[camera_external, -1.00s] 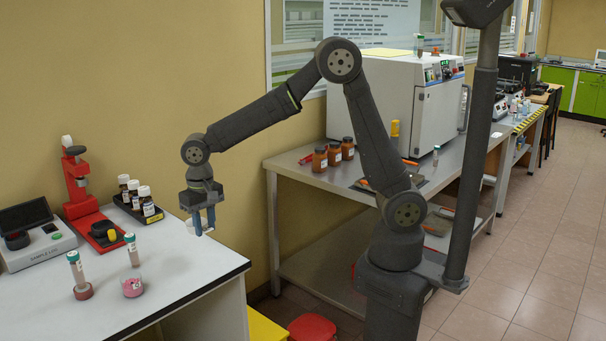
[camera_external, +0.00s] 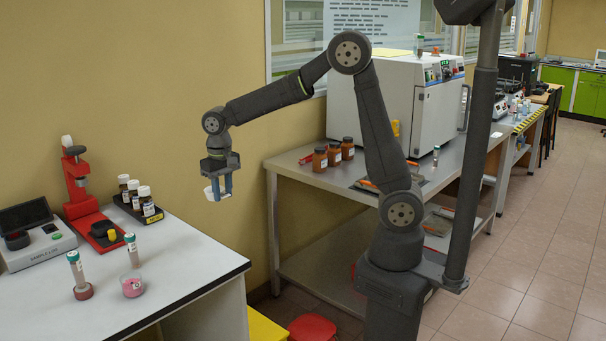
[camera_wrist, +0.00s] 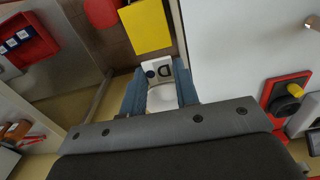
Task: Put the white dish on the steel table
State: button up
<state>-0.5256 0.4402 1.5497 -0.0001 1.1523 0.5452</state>
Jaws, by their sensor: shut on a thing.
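The white dish (camera_external: 212,193) is held between the blue fingers of my gripper (camera_external: 222,190), in the air beside the back right corner of the white table. In the wrist view the dish (camera_wrist: 162,97) sits between the two fingers of my gripper (camera_wrist: 160,90). My gripper is shut on it. The steel table (camera_external: 300,178) stands to the right of the gripper, against the wall. In the wrist view part of its top (camera_wrist: 50,60) shows at the left.
The white table (camera_external: 190,262) holds a red stand (camera_external: 85,210), a black vial rack (camera_external: 137,207) and a pink-filled dish (camera_external: 132,286). Amber jars (camera_external: 334,154), a tray (camera_external: 380,186) and a large white machine (camera_external: 380,100) occupy the steel table. Its front left is bare.

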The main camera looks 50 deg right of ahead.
jog(key=w+d+f, duration=0.1)
jog(key=w+d, duration=0.2)
jog(key=d, duration=0.9)
jog(key=w+d, duration=0.4)
jog(key=d, duration=0.9)
jog(key=w+d+f, duration=0.1)
jog(key=w+d, duration=0.2)
jog(key=d, duration=0.9)
jog(key=s+d+f, duration=0.1)
jog(key=s+d, duration=0.5)
jog(key=d, duration=0.6)
jog(key=s+d+f, duration=0.1)
jog(key=s+d, duration=0.5)
jog(key=d, duration=0.5)
jog(key=s+d+f, duration=0.1)
jog(key=s+d, duration=0.5)
jog(key=d, duration=0.6)
jog(key=w+a+f, duration=0.1)
jog(key=w+f, duration=0.1)
jog(key=w, duration=0.1)
jog(key=w+a+f, duration=0.1)
jog(key=w+f, duration=0.1)
jog(key=w, duration=0.2)
jog(key=w+a+f, duration=0.1)
jog(key=w+f, duration=0.1)
jog(key=w, duration=0.2)
jog(key=shift+a+f, duration=0.15)
jog(key=shift+a, duration=0.15)
jog(key=shift+w+f, duration=0.1)
jog(key=shift+f, duration=1.95)
